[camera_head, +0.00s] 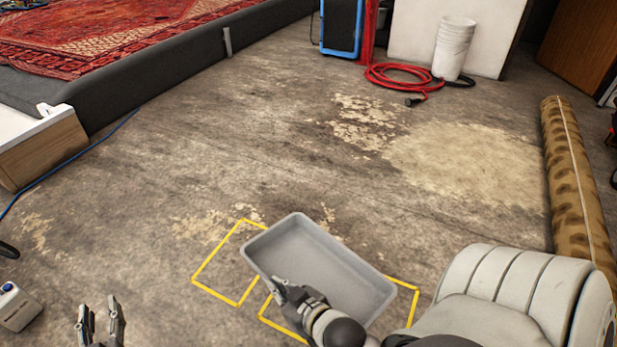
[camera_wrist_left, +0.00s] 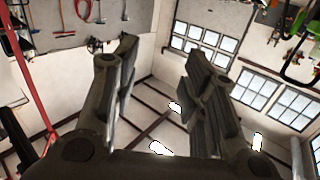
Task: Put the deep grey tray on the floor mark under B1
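The deep grey tray (camera_head: 330,262) is in the lower middle of the head view, empty, its open side up. It overlaps the yellow floor marks; whether it touches the floor is hard to tell. My right gripper (camera_head: 283,291) is at the tray's near long rim and appears shut on it; the arm hides part of that wall. One yellow floor mark (camera_head: 208,284) shows mostly clear left of the tray. Another yellow floor mark (camera_head: 414,303) is partly covered by the tray. No B1 label is readable. My left gripper (camera_head: 100,318) is open and empty; its spread fingers also show in the left wrist view (camera_wrist_left: 157,70).
A cream ribbed seat-like thing (camera_head: 520,290) stands close right of the tray. A rolled rug (camera_head: 572,180) lies along the right. A red hose (camera_head: 400,78) and white buckets (camera_head: 454,48) are at the back. The middle floor is clear.

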